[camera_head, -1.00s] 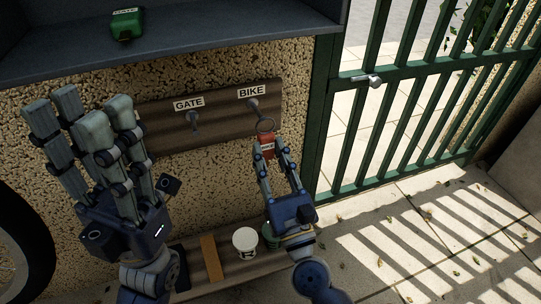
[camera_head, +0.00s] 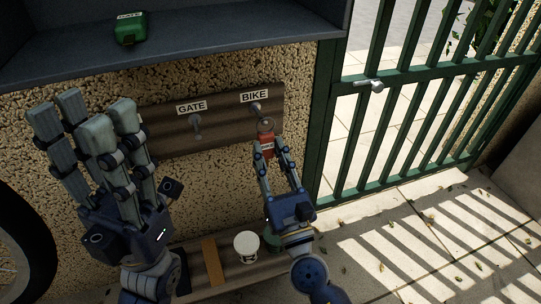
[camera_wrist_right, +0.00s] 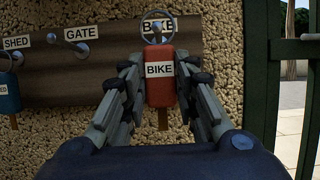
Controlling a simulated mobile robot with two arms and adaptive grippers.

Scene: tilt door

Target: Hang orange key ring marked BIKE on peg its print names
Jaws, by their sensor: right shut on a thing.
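The orange-red key tag printed BIKE (camera_wrist_right: 160,85) is held upright between the fingers of my right gripper (camera_head: 272,155), which is shut on it. Its metal ring (camera_wrist_right: 157,27) stands above the tag and overlaps the BIKE peg in the right wrist view. I cannot tell whether the ring is around the peg or just in front of it. The BIKE peg (camera_head: 255,107) sticks out of the brown board (camera_head: 225,124) under the BIKE label (camera_head: 254,95). My left gripper (camera_head: 82,108) is open and empty at the left, fingers up.
The GATE peg (camera_head: 196,125) is empty, left of the BIKE peg. A blue tag (camera_wrist_right: 9,95) hangs by the SHED label (camera_wrist_right: 16,42). A green GATE tag (camera_head: 130,28) lies on the shelf (camera_head: 220,40). A white pot (camera_head: 246,244) stands below. The green gate (camera_head: 400,80) is right.

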